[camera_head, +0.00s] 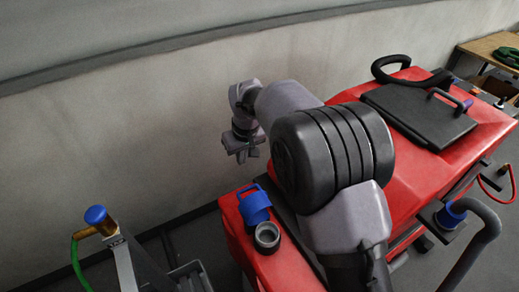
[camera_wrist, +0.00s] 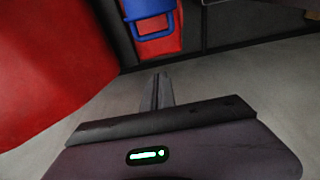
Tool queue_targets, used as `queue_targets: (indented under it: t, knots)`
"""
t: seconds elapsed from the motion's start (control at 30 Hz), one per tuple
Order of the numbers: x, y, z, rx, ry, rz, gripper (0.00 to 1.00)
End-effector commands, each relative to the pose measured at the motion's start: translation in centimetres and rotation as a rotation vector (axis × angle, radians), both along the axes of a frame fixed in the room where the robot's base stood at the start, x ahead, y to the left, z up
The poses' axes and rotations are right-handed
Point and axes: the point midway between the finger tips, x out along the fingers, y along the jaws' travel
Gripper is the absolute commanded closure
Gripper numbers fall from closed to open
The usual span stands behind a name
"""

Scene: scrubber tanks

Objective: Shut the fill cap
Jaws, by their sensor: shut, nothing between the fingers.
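The blue fill cap (camera_head: 255,205) with a loop handle stands open beside the dark round filler neck (camera_head: 267,236) on the red machine's near left end. The neck's mouth is uncovered. In the wrist view the blue cap (camera_wrist: 150,18) shows at the top, cut off by the frame edge, and the neck cannot be made out. My gripper (camera_head: 243,152) hangs above and behind the cap in the head view, apart from it. In the wrist view my gripper (camera_wrist: 158,82) has its fingers together and empty, with floor beyond them.
The red machine body (camera_head: 484,127) extends right, with a black lid (camera_head: 420,110) on top. A grey wall (camera_head: 110,115) runs behind. A stand with a blue-topped brass fitting (camera_head: 98,218) and green hose is at lower left. A grey hose (camera_head: 480,245) is at right.

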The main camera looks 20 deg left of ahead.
Motion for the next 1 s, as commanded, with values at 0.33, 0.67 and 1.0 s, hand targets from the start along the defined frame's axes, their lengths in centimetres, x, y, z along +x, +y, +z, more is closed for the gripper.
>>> queue_targets:
  t: [0.33, 0.67, 1.0]
  knots:
    - [0.4, 1.8, -5.7, -0.009, 0.003, 0.028, 1.0]
    - [0.5, 1.8, -11.0, -0.008, 0.001, 0.027, 1.0]
    - [-1.2, -0.5, -10.4, -0.007, 0.0, 0.027, 1.0]
